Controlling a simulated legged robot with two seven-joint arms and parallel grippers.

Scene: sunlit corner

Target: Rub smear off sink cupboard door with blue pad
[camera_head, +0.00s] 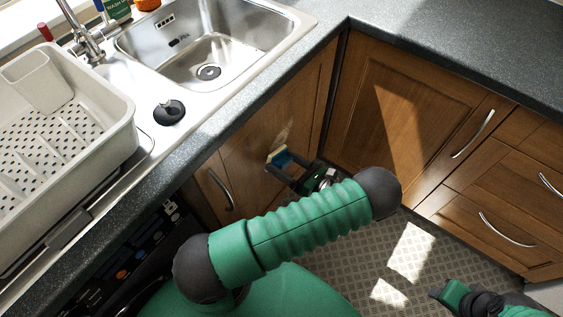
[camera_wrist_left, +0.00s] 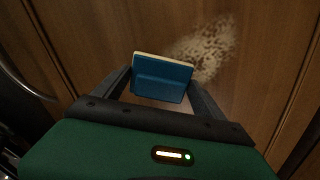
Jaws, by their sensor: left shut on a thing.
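The blue pad (camera_head: 279,159), with a pale yellowish layer on its far side, is held between the fingers of my left gripper (camera_head: 288,168). In the left wrist view the blue pad (camera_wrist_left: 163,78) sits upright, slightly tilted, between the two dark fingers. The sink cupboard door (camera_head: 250,150) is brown wood under the sink. A pale speckled smear (camera_wrist_left: 208,50) shows on it, just right of and above the pad; part may be hidden behind the pad. I cannot tell whether the pad touches the door. My right gripper (camera_head: 440,294) is at the lower right, away from the door.
The sink door's handle (camera_head: 221,190) is left of the pad. The worktop edge overhangs above. A second cupboard (camera_head: 410,110) stands at right angles, past the corner. A dish rack (camera_head: 70,130) and a black plug (camera_head: 169,112) are on the sink top. The patterned floor is clear.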

